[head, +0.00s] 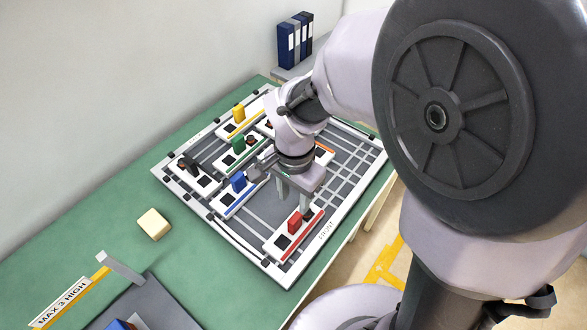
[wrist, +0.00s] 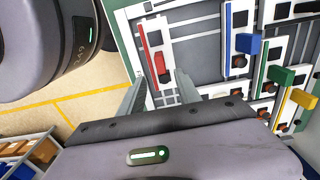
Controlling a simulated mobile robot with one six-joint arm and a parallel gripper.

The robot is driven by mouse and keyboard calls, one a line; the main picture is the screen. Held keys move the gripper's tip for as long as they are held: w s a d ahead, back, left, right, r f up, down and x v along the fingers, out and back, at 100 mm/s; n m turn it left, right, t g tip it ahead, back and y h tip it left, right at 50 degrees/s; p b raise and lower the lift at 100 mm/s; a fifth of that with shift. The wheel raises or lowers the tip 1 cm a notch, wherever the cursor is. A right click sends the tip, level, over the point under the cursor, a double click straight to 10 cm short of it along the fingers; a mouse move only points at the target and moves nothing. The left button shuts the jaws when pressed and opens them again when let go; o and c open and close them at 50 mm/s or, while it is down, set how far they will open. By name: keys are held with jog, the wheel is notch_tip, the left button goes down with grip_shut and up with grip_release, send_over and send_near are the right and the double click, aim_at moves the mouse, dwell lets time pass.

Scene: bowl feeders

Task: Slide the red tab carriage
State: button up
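The red tab carriage (head: 291,250) is a white plate with a red stripe and dark square openings, near the front corner of the board. Its upright red tab (head: 295,221) stands on it. In the wrist view the carriage (wrist: 154,38) lies ahead of my gripper, and the red tab (wrist: 162,68) appears between the fingertip lines. My gripper (head: 294,203) points down over the carriage with fingers apart and nothing between them. In the wrist view both fingers of my gripper (wrist: 161,76) show spread. Whether the fingertips have reached tab height cannot be told.
The framed board (head: 233,238) holds other carriages with a blue tab (head: 238,181), green tab (head: 238,144), yellow tab (head: 239,113) and black tab (head: 186,165). Grey rails run between them. A cream block (head: 154,224) lies on the green table left of the board.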

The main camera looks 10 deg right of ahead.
notch_tip(320, 180, up, 5)
jog(key=shift+r+p, duration=0.2)
jog(key=shift+p, duration=0.5)
jog(key=s+d+r+n+t+y+b, duration=0.1)
jog(key=s+r+n+t+b, duration=0.1)
jog(key=s+r+t, duration=0.1)
jog(key=s+d+r+n+t+y+b, duration=0.1)
jog(key=s+d+r+n+t+b, duration=0.1)
jog(key=s+r, duration=0.3)
jog(key=shift+s+d+n+t, duration=0.25)
jog(key=shift+s+n+t, duration=0.25)
jog(key=shift+s, duration=0.55)
dwell(0.7)
